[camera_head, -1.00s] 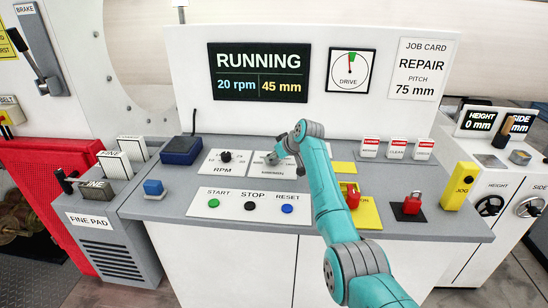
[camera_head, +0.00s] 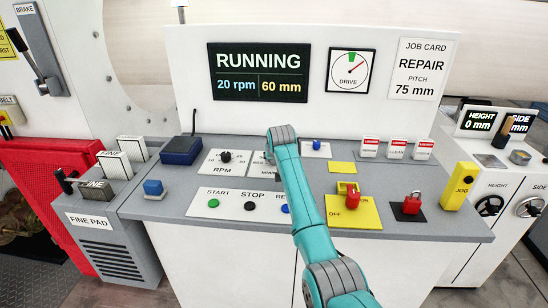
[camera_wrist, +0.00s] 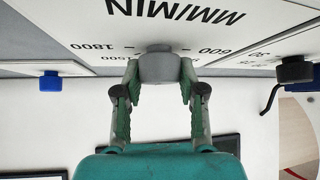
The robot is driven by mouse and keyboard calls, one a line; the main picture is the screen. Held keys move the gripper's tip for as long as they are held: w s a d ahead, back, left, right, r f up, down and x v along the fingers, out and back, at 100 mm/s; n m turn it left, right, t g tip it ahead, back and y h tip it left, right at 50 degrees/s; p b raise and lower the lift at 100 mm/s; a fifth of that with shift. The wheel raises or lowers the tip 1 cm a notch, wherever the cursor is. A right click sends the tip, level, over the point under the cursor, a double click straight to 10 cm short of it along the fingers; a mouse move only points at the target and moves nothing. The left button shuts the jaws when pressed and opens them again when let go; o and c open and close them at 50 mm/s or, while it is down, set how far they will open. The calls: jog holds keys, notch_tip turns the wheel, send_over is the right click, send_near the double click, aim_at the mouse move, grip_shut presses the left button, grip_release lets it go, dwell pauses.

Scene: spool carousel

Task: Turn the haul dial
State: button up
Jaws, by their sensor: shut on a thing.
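The haul dial is a grey knob (camera_wrist: 160,67) on a white panel marked MM/MIN, with 600, 1500 and 1800 around it, in the wrist view. My gripper (camera_wrist: 158,84) has its two green-padded fingers closed on either side of this knob. In the head view my arm hides the knob and the gripper; only a strip of the dial's white panel (camera_head: 256,160) shows. The display (camera_head: 258,73) reads RUNNING, 20 rpm, 60 mm. The job card (camera_head: 414,69) reads REPAIR, pitch 75 mm. The drive gauge (camera_head: 350,71) needle points up and right, off the green mark.
The black RPM knob (camera_head: 225,156) is close on the dial's left; a blue knob (camera_head: 317,146) is on its right. START (camera_head: 213,203) and STOP (camera_head: 250,204) buttons lie in front. A red switch on a yellow plate (camera_head: 363,216) is right of my arm.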

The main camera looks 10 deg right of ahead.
jog(key=shift+f, duration=0.1)
jog(key=o, duration=1.2)
jog(key=shift+c, duration=0.2)
jog(key=v, duration=1.2)
